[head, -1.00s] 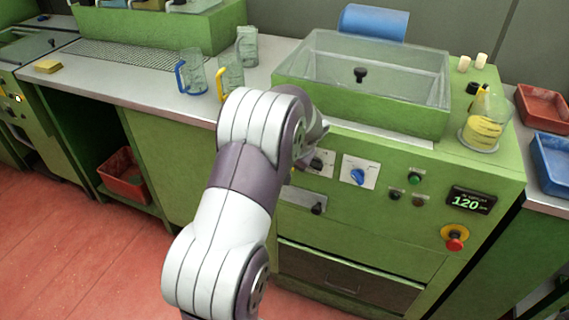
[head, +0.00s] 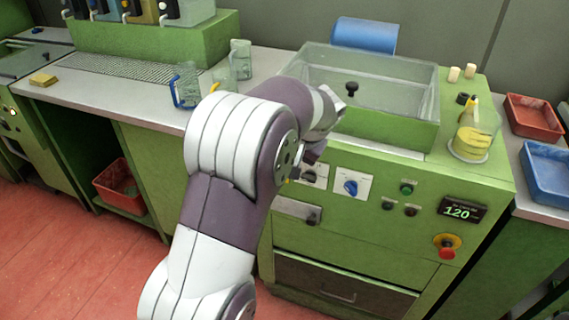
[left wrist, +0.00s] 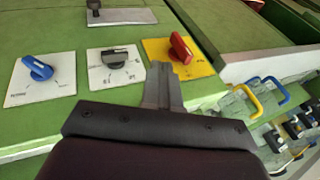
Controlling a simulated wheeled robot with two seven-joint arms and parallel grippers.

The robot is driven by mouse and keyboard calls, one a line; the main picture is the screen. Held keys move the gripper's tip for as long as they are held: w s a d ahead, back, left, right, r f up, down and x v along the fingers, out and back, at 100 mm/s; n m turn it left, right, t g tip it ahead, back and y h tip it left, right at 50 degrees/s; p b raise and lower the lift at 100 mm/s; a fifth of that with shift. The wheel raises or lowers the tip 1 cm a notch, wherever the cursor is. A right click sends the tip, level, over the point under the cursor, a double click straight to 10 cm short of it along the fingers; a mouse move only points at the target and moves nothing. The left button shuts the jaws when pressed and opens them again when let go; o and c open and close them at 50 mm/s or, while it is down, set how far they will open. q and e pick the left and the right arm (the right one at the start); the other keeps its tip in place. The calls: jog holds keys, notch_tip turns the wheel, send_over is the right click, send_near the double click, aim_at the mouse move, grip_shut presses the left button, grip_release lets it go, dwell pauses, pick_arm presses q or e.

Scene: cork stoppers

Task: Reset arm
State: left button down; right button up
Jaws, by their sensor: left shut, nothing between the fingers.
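My left arm (head: 235,180) reaches up from the bottom of the head view to the front of the green machine (head: 390,230). Its wrist hides most of the left gripper there. In the left wrist view my left gripper (left wrist: 163,82) has its fingers together with nothing between them. The fingertips appear over the green panel between a black-grey knob (left wrist: 114,58) and a red knob (left wrist: 181,49) on a yellow plate. I cannot tell how far they are from the panel. A blue knob (left wrist: 38,68) sits farther left. My right gripper is not in view.
A clear-walled tank (head: 370,90) tops the machine. Glass mugs (head: 186,88) stand left of my arm. A beaker of yellow liquid (head: 471,143), a red tray (head: 533,118) and a blue tray (head: 547,168) are to the right. The red floor (head: 60,235) is open at left.

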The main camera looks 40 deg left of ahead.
pick_arm(q)
jog(key=shift+v, duration=0.8)
jog(key=s+d+f+m+h, duration=0.1)
jog(key=s+d+f+h, duration=0.2)
jog(key=s+d+f, duration=0.35)
jog(key=s+d+f+m+h, duration=0.15)
jog(key=s+d+f, duration=0.25)
jog(key=s+d, duration=0.45)
jog(key=w+a+p+v, duration=0.1)
jog(key=p+v, duration=1.4)
jog(key=p, duration=0.1)
jog(key=shift+w+d+r+g+h, duration=0.3)
jog(key=shift+d+r+g+h, duration=0.1)
jog(key=shift+r, duration=0.15)
